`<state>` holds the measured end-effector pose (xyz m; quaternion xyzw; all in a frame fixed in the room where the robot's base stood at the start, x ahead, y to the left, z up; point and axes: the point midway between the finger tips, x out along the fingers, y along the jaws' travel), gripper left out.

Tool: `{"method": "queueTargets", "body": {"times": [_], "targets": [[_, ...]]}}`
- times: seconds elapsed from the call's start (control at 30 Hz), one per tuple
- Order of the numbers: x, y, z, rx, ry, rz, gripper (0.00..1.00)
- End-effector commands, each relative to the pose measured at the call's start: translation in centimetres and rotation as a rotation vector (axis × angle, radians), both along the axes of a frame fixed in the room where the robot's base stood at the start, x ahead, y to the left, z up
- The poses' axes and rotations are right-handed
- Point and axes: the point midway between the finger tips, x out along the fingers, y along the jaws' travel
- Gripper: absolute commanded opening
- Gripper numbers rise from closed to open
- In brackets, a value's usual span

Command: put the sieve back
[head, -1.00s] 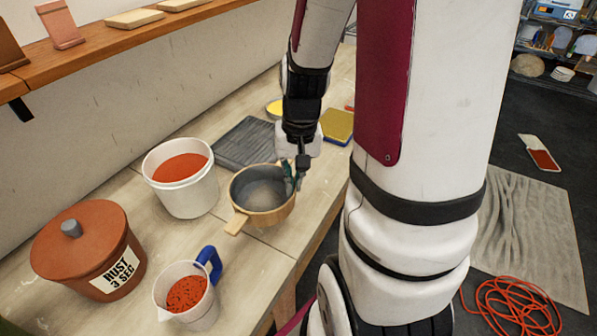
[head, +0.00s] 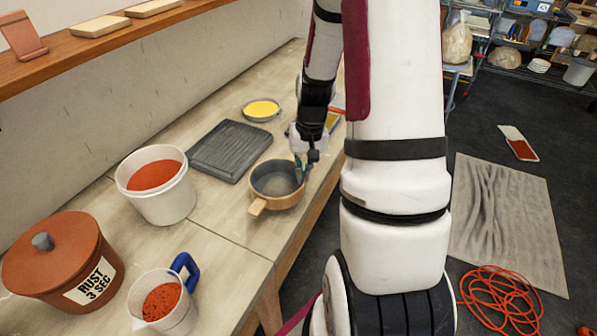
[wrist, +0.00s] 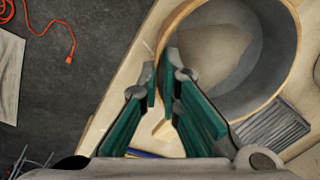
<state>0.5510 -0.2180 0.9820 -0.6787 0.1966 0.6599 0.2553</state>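The sieve (head: 262,198) is a round, pale wooden-rimmed pan with a grey inside and a short wooden tab facing the camera. It is near the front edge of the workbench, right of the grey ridged slab. I cannot tell whether it touches the bench. My gripper (head: 303,168) is at its far right rim. In the wrist view my green-padded fingers (wrist: 161,78) straddle the rim of the sieve (wrist: 232,50), one outside and one inside, closed on the wall. The sieve's floor looks grey-brown and bare.
A white bucket of red material (head: 165,203), a lidded rust pot (head: 60,262) and a blue-handled jug (head: 165,305) stand left. The grey slab (head: 230,150) and a yellow-filled dish (head: 262,110) lie behind. Orange cable (head: 500,300) lies on the floor. Bench between bucket and sieve is clear.

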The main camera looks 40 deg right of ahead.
Motion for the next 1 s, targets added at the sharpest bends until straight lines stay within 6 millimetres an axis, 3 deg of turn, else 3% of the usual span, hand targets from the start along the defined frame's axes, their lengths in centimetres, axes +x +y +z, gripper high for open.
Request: {"method": "queueTargets", "body": {"times": [0.1, 0.27, 0.6, 1.0], "targets": [[2.1, -1.0, -0.2, 0.000, 0.000, 0.001, 0.00], [3.5, -1.7, -0.4, 0.000, 0.000, 0.000, 0.00], [3.5, -1.8, -3.6, 0.002, 0.002, 0.000, 0.00], [3.7, -1.8, -4.1, 0.001, 0.001, 0.000, 0.00]]}}
